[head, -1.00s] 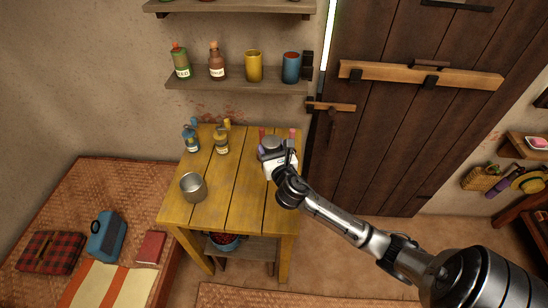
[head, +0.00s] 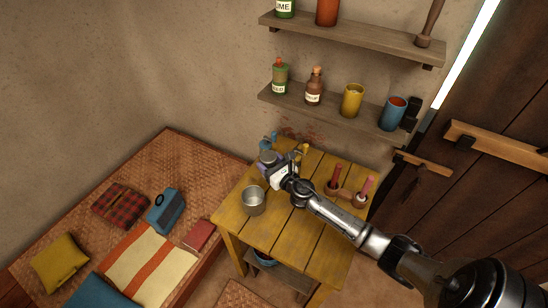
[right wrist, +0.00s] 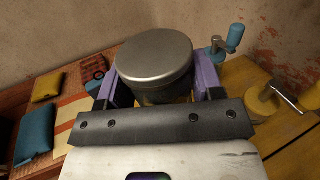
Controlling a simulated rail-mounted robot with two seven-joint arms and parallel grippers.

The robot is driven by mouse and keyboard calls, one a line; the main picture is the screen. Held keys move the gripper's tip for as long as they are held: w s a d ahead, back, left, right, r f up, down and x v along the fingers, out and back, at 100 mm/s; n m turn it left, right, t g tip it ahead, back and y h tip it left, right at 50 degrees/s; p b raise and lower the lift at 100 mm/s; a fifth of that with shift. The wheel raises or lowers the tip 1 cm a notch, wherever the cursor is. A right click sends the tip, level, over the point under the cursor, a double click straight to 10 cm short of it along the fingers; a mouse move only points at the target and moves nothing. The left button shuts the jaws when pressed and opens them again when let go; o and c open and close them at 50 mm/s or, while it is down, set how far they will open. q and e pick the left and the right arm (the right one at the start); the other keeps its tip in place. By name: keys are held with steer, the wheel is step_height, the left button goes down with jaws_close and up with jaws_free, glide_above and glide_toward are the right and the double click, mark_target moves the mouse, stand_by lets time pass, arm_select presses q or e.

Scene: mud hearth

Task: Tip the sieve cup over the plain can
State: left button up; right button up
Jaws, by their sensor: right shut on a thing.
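The plain can (head: 253,202) is a grey metal can, standing upright on the left front part of the yellow table (head: 285,236). My right gripper (head: 274,168) is shut on a grey metal cup (head: 267,157), which I take to be the sieve cup. The cup is above the table, just behind and slightly right of the can in the head view. In the right wrist view the cup (right wrist: 155,58) sits between the purple fingers, its smooth round metal top showing and no clear tilt. I cannot see any sieve holes. My left gripper is not in view.
Pink-handled things (head: 364,190) stand at the right. A wall shelf (head: 330,118) with bottles and cups is behind. The table's front is clear.

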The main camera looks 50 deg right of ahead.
steer(key=shift+a+f+n, duration=0.15)
steer(key=shift+a+n, duration=0.05)
steer(key=shift+n, duration=0.4)
steer(key=shift+a+f+n, duration=0.1)
steer(key=shift+n, duration=0.7)
steer(key=n, duration=0.4)
steer(key=shift+w+a+f, duration=0.1)
steer(key=shift+a+f, duration=0.1)
steer(key=shift+f, duration=0.15)
steer(key=shift+w+a+f+n+p, duration=0.2)
steer(key=shift+a+n+p, duration=0.85)
steer(key=shift+n, duration=1.25)
steer(key=shift+w+a+f+n+p, duration=0.15)
steer(key=shift+a+n+p, duration=0.8)
steer(key=shift+n, duration=1.35)
steer(key=shift+w+a+f+n+p, duration=0.15)
steer(key=shift+a+n+p, duration=0.5)
steer(key=shift+n+p, duration=1.2)
steer(key=shift+s+f+n+b, duration=0.1)
steer(key=shift+n+b, duration=0.3)
steer(key=shift+n, duration=0.15)
